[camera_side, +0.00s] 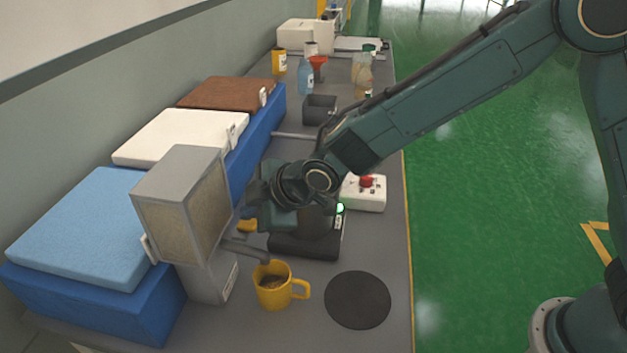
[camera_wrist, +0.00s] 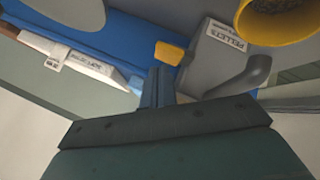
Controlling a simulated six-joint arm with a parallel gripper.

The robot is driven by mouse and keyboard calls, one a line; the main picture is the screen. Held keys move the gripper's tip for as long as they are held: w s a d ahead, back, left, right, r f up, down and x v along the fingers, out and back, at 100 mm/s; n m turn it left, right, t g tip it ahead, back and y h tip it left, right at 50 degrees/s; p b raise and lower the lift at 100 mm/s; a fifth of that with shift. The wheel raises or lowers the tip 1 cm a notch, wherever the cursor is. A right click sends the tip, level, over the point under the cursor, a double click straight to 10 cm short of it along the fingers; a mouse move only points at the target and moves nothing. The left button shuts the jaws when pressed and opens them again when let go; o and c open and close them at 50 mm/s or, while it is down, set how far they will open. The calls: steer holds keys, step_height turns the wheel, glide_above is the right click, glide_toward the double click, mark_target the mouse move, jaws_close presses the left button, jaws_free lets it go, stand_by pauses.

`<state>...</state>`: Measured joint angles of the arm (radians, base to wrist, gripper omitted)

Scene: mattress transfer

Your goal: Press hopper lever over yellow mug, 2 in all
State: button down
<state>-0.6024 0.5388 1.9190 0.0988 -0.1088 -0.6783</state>
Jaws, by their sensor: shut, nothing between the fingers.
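The hopper (camera_side: 180,205) is a grey box with a tan front, standing on the table at the left. Its yellow lever (camera_side: 247,226) sticks out toward my gripper, and it shows in the wrist view (camera_wrist: 170,53) beside the PELLETS label (camera_wrist: 228,38). The grey spout (camera_side: 245,250) points at the yellow mug (camera_side: 273,290). The mug stands upright under the spout with brown pellets inside, also seen in the wrist view (camera_wrist: 275,25). My gripper (camera_side: 254,203) is shut and empty, its fingertips (camera_wrist: 158,75) close to the lever. I cannot tell whether they touch it.
Blue, white and brown mattress pieces (camera_side: 80,225) lie on blue blocks along the wall. A black round mat (camera_side: 358,300) lies right of the mug. A dark scale-like device (camera_side: 300,247) and a white box with a red button (camera_side: 366,192) stand nearby. Bottles (camera_side: 305,78) stand farther back.

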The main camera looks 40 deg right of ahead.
mark_target(254, 224)
steer(key=shift+r, duration=0.1)
steer(key=shift+r, duration=2.45)
steer(key=s+d+r+m+h, duration=0.1)
steer(key=s+d+r+m, duration=0.4)
steer(key=d, duration=0.5)
steer(key=s+d+r+m+h, duration=0.1)
steer(key=s+d+r+m, duration=0.1)
steer(key=s+d+r, duration=0.6)
steer(key=s+d+f+m+g+h, duration=0.1)
steer(key=s+d+m, duration=0.2)
steer(key=s+d, duration=0.3)
steer(key=s+d+f+m+g+h, duration=0.1)
steer(key=s+d+m, duration=0.3)
steer(key=s, duration=0.8)
steer(key=shift+d+f+g, duration=0.3)
steer(key=shift+d+f, duration=0.35)
steer(key=shift+d, duration=0.6)
